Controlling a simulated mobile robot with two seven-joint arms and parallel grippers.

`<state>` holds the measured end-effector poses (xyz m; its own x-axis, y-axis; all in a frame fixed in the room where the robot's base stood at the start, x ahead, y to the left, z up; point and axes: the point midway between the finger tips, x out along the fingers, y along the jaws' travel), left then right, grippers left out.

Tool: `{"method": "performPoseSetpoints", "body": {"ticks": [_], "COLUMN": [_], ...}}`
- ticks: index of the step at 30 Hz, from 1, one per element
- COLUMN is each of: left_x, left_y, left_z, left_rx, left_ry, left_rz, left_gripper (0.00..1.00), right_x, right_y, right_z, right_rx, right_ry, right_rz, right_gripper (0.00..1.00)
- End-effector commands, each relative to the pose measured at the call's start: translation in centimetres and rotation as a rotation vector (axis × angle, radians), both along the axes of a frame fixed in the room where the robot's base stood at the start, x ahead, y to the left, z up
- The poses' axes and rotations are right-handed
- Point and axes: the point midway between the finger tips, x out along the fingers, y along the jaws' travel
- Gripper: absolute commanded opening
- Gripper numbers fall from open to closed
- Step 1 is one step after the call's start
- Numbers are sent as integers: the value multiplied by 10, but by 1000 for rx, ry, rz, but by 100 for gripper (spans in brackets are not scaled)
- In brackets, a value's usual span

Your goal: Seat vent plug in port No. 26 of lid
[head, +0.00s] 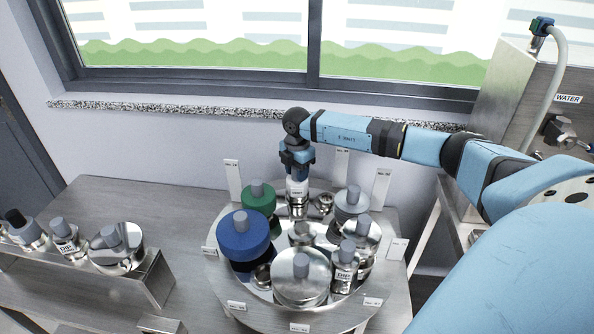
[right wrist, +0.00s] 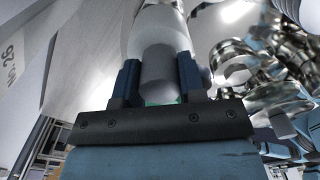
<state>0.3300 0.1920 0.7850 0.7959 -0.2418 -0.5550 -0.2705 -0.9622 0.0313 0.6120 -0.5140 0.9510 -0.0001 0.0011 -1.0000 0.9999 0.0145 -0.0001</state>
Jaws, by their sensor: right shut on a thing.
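My right gripper (head: 297,174) points down over the back of the round metal lid (head: 222,284). It is shut on the grey knob of a white-bodied plug with a small label, apparently the vent plug (head: 297,188). In the right wrist view the knob (right wrist: 159,78) sits between the blue fingers, with the pale body beyond it. The plug is upright above a metal part at the lid's back; I cannot tell whether they touch. A plate reading No. 26 (right wrist: 13,62) shows at the left of the right wrist view. My left gripper is not in view.
Plugs crowd the lid: a blue one (head: 243,236), a green one (head: 258,200) and several metal ones (head: 301,278). Upright plates (head: 233,180) stand behind. More plugs (head: 113,248) stand on a rack at left. The table (head: 150,205) behind the rack is clear.

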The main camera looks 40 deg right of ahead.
Motion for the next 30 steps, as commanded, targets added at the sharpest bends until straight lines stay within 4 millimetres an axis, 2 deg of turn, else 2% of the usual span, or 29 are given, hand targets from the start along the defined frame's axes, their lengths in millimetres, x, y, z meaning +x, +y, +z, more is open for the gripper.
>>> {"method": "performPoseSetpoints", "body": {"ticks": [5,6,9,20,23,30], "left_x": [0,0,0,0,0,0], "left_y": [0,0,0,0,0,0], "left_z": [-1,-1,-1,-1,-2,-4], "left_rx": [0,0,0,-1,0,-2], "left_ry": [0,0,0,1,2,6], "left_rz": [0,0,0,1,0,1], "left_gripper": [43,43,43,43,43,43], "right_x": [0,0,0,0,1,1], "right_y": [0,0,0,0,0,0], "right_z": [-3,-2,-2,2,14,68], "right_rx": [0,0,0,0,0,0], "right_ry": [0,-1,-1,-1,-2,-5], "right_rz": [0,0,0,0,0,1], "right_gripper": [0,44,66,66,66,66]}}
